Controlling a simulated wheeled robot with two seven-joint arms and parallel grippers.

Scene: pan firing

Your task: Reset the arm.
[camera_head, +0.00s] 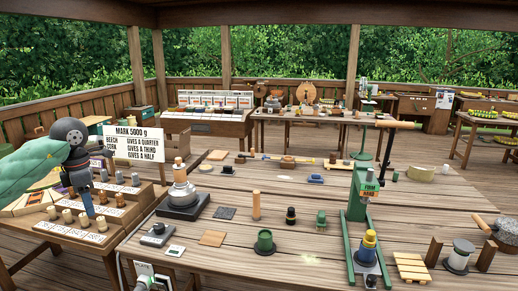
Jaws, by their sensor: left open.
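My left arm comes in from the left edge, with a dark round joint above the stepped wooden rack. My left gripper (86,205) points down over the rack's left part, near the small wooden-topped pegs (84,219). It is open, and I see nothing held between its fingers. Its fingertips are small and partly blend with the rack behind. My right gripper does not show.
The plank table (230,235) holds a black-based burner-like device (182,195), a green press (358,200) with a long lever, a green cup (265,242) and a spool (460,255). A sign (138,143) stands behind the rack.

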